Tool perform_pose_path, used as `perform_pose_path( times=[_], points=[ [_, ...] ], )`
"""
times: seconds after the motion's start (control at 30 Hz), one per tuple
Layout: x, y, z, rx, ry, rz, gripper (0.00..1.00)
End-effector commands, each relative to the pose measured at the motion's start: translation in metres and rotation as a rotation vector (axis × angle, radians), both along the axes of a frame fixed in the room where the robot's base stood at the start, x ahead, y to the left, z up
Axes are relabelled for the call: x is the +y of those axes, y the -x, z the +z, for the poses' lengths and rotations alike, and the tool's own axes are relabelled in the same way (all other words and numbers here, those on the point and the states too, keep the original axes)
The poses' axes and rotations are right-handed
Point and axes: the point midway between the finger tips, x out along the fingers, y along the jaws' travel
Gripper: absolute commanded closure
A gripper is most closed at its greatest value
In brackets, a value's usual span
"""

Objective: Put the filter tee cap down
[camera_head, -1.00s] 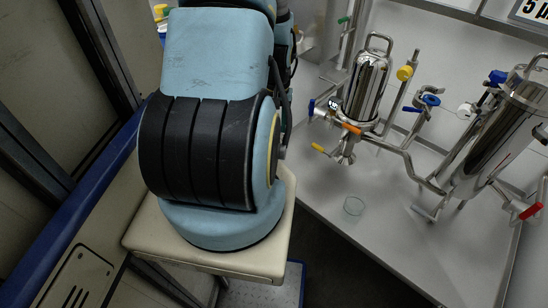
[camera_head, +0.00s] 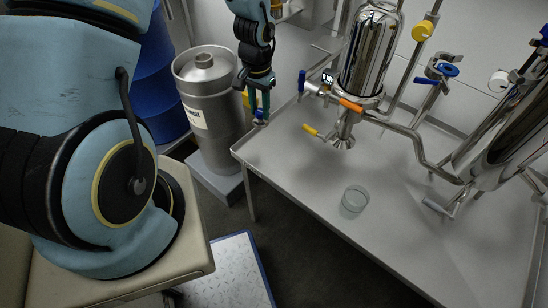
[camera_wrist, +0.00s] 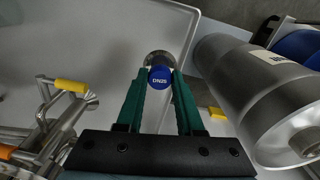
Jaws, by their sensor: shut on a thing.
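My gripper (camera_head: 260,108) is at the back left of the steel table, with its fingers pointing down. In the wrist view its green fingers (camera_wrist: 160,84) are shut on the filter tee cap (camera_wrist: 159,58), a round steel piece with a blue face marked DN25. In the head view the cap (camera_head: 260,121) is small and partly hidden by the fingers, close to the table's left edge. I cannot tell whether it touches the tabletop. The filter tee (camera_head: 343,138) hangs under the steel filter housing (camera_head: 370,50), to the right of my gripper.
The steel table (camera_head: 300,165) has bare room between my gripper and a glass dish (camera_head: 355,198). A steel drum (camera_head: 208,100) stands left of the table, with a blue barrel (camera_head: 160,75) behind it. Pipes and valves fill the right side.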

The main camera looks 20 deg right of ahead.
Motion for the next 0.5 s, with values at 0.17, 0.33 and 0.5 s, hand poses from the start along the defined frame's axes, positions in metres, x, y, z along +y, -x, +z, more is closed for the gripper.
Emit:
perform_pose_path(
  times=[0.17, 0.33, 0.5],
  points=[
    [-0.032, 0.024, -0.011, -0.004, -0.001, -0.127, 1.0],
    [-0.036, 0.029, -0.033, -0.002, -0.006, -0.15, 1.0],
    [-0.036, 0.028, -0.06, -0.004, -0.003, -0.146, 1.0]
  ],
)
